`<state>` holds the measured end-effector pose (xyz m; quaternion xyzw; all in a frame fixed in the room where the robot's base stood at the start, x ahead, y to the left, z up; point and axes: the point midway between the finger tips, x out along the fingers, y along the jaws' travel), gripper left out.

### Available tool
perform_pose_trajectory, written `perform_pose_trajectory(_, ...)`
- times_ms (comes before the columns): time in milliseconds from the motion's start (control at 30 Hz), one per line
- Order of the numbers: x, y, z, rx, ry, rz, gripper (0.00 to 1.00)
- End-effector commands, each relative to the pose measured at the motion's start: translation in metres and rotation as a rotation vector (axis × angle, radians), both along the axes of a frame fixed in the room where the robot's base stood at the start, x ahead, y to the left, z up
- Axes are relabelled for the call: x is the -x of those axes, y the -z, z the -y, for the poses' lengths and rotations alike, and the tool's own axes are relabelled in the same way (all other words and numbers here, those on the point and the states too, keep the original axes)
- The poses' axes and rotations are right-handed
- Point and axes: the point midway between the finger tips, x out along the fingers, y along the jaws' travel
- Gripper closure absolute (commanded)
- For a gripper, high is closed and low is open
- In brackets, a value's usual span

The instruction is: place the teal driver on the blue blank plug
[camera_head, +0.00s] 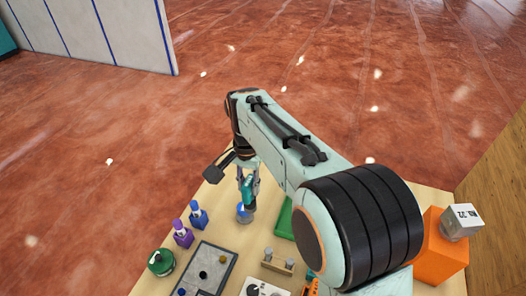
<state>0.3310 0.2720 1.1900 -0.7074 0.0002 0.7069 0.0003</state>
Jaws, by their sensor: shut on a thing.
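My gripper (247,175) hangs over the far part of the wooden table, shut on the teal driver (250,190). The driver is roughly upright, and its upper part is partly covered by the fingers. A small round blue and grey piece (244,212), which looks like the blue blank plug, is directly below the driver's lower end. I cannot tell whether the driver touches it or is just above it.
Blue (198,215) and purple (182,235) upright pieces stand left, near a green round piece (161,262). A grey panel (217,259) and a small rack with metal pegs (278,262) lie nearer. A green tray (284,218) and orange block (440,255) are right. My arm hides part of the table.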

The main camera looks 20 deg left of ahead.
Motion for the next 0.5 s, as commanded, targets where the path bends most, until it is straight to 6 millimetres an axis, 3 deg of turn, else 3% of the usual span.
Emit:
perform_pose_trajectory(100, -0.025, 0.019, -0.021, 0.003, -0.002, -0.003, 1.0)
perform_pose_trajectory(300, -0.048, 0.056, -0.039, 0.002, -0.001, -0.002, 1.0)
perform_pose_trajectory(500, -0.057, 0.068, -0.046, 0.0, 0.0, 0.0, 1.0)
